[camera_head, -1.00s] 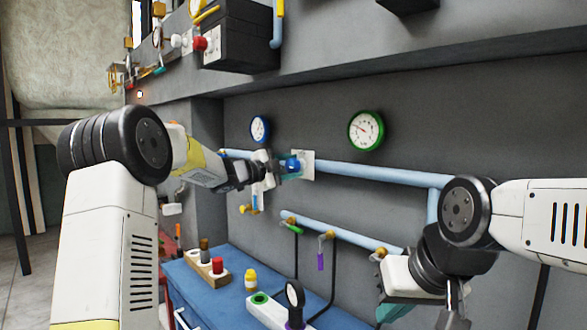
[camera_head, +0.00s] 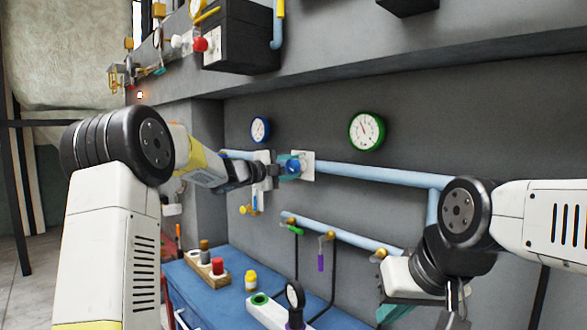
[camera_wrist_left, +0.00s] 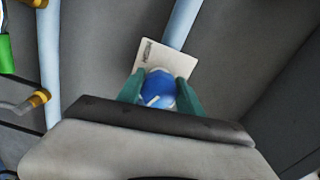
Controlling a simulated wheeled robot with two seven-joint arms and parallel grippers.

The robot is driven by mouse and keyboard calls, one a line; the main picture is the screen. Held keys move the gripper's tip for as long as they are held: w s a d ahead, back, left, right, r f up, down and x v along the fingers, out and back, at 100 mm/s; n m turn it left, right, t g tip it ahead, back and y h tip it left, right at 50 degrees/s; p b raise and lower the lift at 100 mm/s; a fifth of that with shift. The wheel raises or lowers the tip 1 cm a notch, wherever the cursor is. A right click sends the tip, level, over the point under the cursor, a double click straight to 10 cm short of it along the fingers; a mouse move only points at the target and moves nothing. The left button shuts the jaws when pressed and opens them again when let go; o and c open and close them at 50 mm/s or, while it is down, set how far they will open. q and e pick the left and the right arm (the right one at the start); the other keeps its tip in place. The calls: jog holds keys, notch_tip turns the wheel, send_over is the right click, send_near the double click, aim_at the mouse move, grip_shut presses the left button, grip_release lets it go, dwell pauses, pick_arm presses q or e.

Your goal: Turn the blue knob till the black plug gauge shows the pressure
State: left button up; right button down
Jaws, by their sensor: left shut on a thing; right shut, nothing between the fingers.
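The blue knob (camera_head: 293,167) sits on a white square plate (camera_head: 306,161) on the wall pipe. My left gripper (camera_head: 286,165) is shut on it. In the left wrist view the blue knob (camera_wrist_left: 157,86) lies between the two teal fingers, with a white mark on its face. The black plug gauge (camera_head: 295,293) stands upright on a white block (camera_head: 264,309) on the bench; its face is turned sideways and I cannot read it. My right gripper (camera_head: 391,313) is shut and empty, low on the right near the lower pipe.
A green-rimmed gauge (camera_head: 367,131) and a blue-rimmed gauge (camera_head: 260,129) hang on the wall above the pipe. The blue bench (camera_head: 222,291) holds a wooden rack (camera_head: 205,265) and a yellow plug (camera_head: 251,280). Hoses hang from the lower pipe (camera_head: 340,235).

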pick_arm(q)
jog(key=o, duration=1.4)
jog(key=v, duration=0.7)
jog(key=shift+s+a, duration=0.3)
jog(key=shift+a, duration=0.05)
